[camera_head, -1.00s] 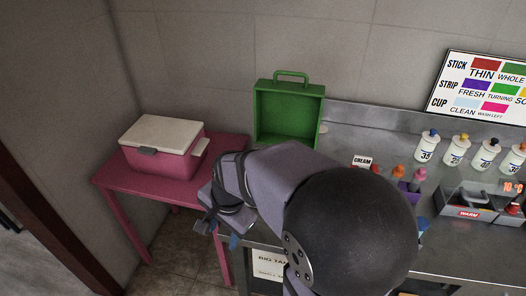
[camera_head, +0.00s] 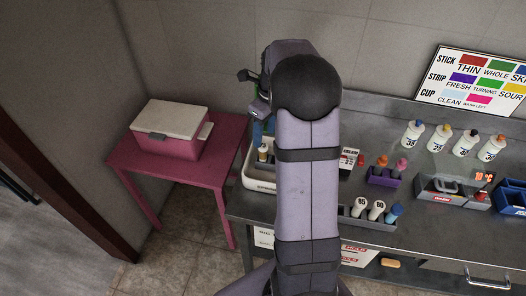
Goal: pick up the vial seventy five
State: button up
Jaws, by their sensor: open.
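My gripper (camera_head: 248,92) is at the upper left of my raised arm, in front of the back wall, with its fingers apart and nothing seen between them. No label that reads seventy five can be made out. White vials with numbers stand in a dark rack (camera_head: 352,222) right of my arm; one vial (camera_head: 360,204) seems to read 65 and another (camera_head: 377,210) 60. A white vial (camera_head: 263,153) with a dark top stands in a white tray (camera_head: 257,183) left of my arm, its number unreadable. My gripper is apart from all of these.
Several numbered bottles (camera_head: 437,142) stand at the back of the steel counter (camera_head: 420,245). A purple holder (camera_head: 384,178), a warmer box (camera_head: 440,188) and a blue bin (camera_head: 508,200) are on the right. A cooler (camera_head: 172,135) sits on a pink table (camera_head: 215,175).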

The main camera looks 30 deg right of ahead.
jog(key=shift+w+f+p, duration=0.25)
jog(key=shift+f+p, duration=0.65)
jog(key=shift+f, duration=0.95)
jog(key=shift+w+f+p, duration=0.2)
jog(key=shift+f+p, duration=0.65)
jog(key=shift+f, duration=0.95)
jog(key=shift+c, duration=0.2)
jog(key=c, duration=1.1)
jog(key=shift+r, duration=0.15)
notch_tip(320, 180, up, 10)
jog(key=b, duration=0.3)
jog(key=shift+r, duration=0.15)
notch_tip(320, 180, up, 6)
jog(key=p, duration=0.6)
send_over(263, 145)
jog(key=shift+f, duration=0.2)
